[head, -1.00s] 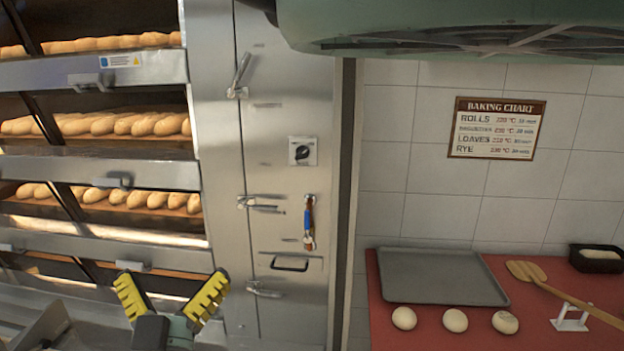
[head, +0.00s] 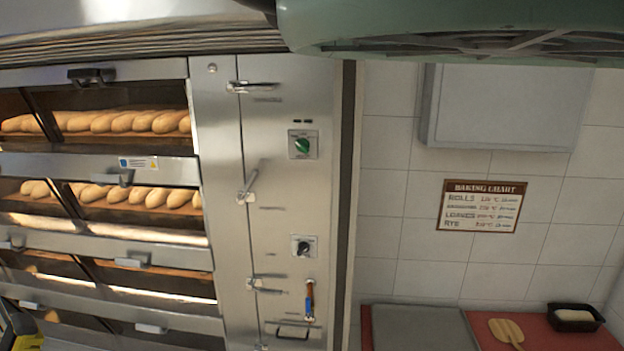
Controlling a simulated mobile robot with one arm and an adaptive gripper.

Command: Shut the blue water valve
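The blue water valve (head: 309,305) is low on the steel oven side panel. Its blue handle lies upright, roughly in line with the short vertical copper pipe (head: 310,287) behind it. A black bar handle (head: 292,332) is just below it. My gripper (head: 12,328) shows only as a yellow and dark piece cut off at the lower left edge. It is far to the left of the valve and not touching it. Its fingertips are mostly out of the picture, so its opening does not show.
Metal levers (head: 248,186) and two dials, one green (head: 302,144) and one black (head: 303,246), are on the panel. Bread-filled oven decks (head: 125,165) stand left. A red counter (head: 550,338) with a grey tray (head: 420,328) is lower right. A green hood-like object (head: 450,30) hangs above.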

